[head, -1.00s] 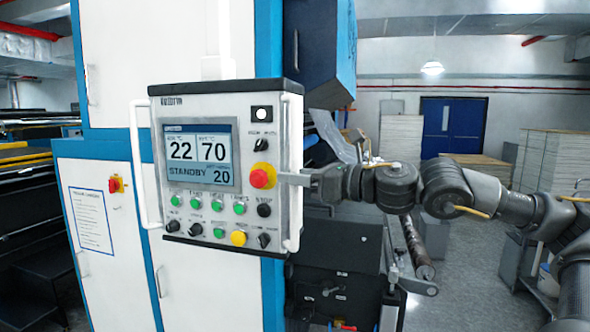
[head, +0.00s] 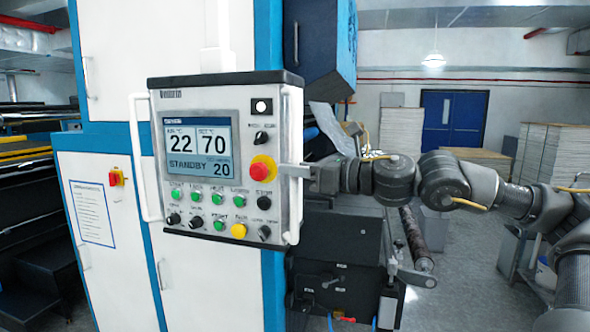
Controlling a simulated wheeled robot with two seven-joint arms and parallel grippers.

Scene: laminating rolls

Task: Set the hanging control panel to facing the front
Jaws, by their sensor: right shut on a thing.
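The hanging control panel (head: 205,103) is a pale box with a dark top edge, hung from a white post (head: 217,45). Its face, with a lit screen (head: 198,147), a red knob (head: 262,169) and rows of buttons, points almost straight at me. It has a white handle on each side. My right gripper (head: 292,170) comes in from the right and is shut on the panel's right handle (head: 295,205), about halfway up; the handle partly hides the fingertips. My left gripper is not in view.
A white and blue machine cabinet (head: 110,190) stands behind the panel. Dark machine parts and a roller (head: 416,240) sit below my right arm. Stacked boards (head: 400,130) and a blue door (head: 455,120) are at the back. Grey floor is open at right.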

